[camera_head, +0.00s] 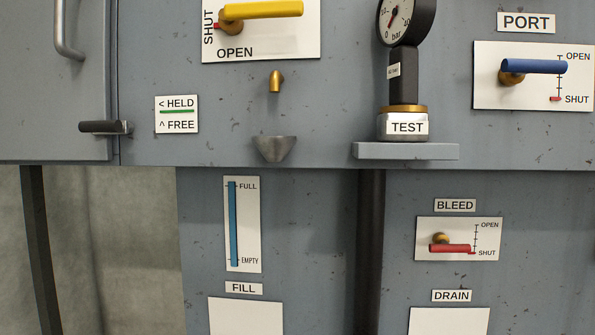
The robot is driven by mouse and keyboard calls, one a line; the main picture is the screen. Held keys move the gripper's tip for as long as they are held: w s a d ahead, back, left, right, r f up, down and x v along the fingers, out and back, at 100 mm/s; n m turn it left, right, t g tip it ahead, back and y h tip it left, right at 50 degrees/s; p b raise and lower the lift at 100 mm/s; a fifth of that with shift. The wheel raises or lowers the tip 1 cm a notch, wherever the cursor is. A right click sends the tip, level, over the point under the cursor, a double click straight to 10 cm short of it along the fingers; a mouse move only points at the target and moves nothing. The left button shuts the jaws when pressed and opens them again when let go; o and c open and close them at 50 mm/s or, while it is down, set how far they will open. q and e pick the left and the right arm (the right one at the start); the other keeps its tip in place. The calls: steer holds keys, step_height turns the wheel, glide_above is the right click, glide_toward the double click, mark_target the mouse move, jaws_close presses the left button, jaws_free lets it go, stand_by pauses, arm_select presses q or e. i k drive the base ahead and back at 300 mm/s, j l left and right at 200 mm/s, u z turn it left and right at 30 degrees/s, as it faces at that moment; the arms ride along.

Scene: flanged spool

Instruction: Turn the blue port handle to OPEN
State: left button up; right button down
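The blue port handle (534,66) is a bar on a brass pivot (511,77), mounted on a white plate (490,95) below the PORT label (526,22). The bar lies nearly level and points right. Its tip crosses the upper part of the plate's scale, just below the OPEN mark (577,57). The SHUT mark (576,99) is at the scale's lower end, beside a small red mark. The bar hides part of the scale. Neither of my grippers is in view.
A pressure gauge (403,20) on a TEST fitting stands left of the port plate, above a grey ledge (405,151). A red bleed handle (450,248) sits below, near its SHUT mark. A yellow handle (262,9) is at upper left. The space before the blue handle looks clear.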

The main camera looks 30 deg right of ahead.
mark_target(519, 68)
steer(key=z, duration=3)
